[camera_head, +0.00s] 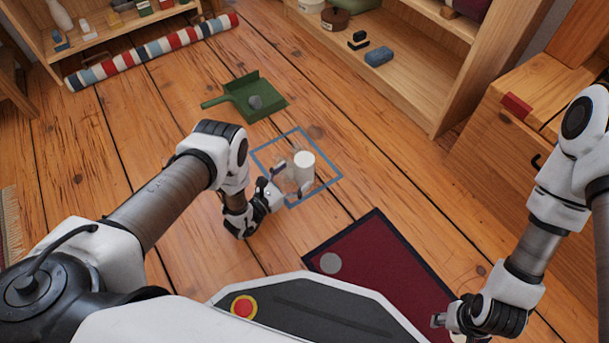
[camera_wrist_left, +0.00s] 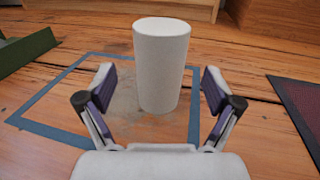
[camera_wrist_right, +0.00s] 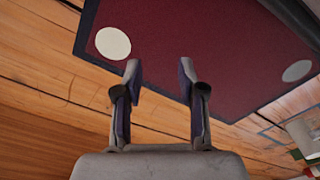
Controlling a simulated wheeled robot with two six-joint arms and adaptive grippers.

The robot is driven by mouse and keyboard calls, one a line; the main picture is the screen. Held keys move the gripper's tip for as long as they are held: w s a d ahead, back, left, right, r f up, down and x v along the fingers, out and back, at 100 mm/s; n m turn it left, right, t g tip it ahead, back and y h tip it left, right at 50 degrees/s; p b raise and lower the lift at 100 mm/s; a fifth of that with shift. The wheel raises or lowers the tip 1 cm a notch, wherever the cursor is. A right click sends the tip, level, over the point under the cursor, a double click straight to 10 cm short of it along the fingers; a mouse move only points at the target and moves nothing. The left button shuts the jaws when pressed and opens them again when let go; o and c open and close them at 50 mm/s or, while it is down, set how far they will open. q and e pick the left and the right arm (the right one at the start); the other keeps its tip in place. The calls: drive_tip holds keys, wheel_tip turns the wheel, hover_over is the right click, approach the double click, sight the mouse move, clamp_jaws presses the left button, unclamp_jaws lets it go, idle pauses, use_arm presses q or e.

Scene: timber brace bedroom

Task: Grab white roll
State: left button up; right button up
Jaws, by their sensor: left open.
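The white roll (camera_head: 304,167) stands upright inside a blue square outline (camera_head: 333,178) on the wooden floor. In the left wrist view the roll (camera_wrist_left: 162,65) is centred ahead, between the lines of the two fingers. My left gripper (camera_head: 290,182) is open and low over the floor, with its fingertips close to the near side of the roll. A gap shows on each side, and I see no contact. My right gripper (camera_head: 440,322) is open and empty over the dark red mat (camera_head: 375,265); its fingers (camera_wrist_right: 159,80) are apart in the right wrist view.
A green dustpan (camera_head: 270,90) with a grey lump (camera_head: 256,102) lies beyond the outline. A striped roll (camera_head: 150,50) lies along the back left shelf. A wooden shelf (camera_head: 430,75) and a wooden cabinet (camera_head: 510,130) stand at the right. The mat bears pale discs (camera_head: 330,263).

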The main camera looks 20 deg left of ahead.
sight(298, 173)
use_arm(q)
drive_tip(key=b+x, duration=0.3)
drive_tip(key=x, duration=0.1)
drive_tip(key=shift+w+d, duration=0.15)
use_arm(e)
drive_tip(key=f, duration=0.2)
drive_tip(key=w+f, duration=0.1)
drive_tip(key=f, duration=0.1)
drive_tip(key=shift+w+f, duration=0.1)
use_arm(q)
drive_tip(key=shift+w+r, duration=0.1)
drive_tip(key=shift+w, duration=0.05)
drive_tip(key=shift+r, duration=0.1)
drive_tip(key=shift+c, duration=0.3)
use_arm(e)
drive_tip(key=shift+r, duration=0.2)
use_arm(q)
drive_tip(key=c, duration=1.3)
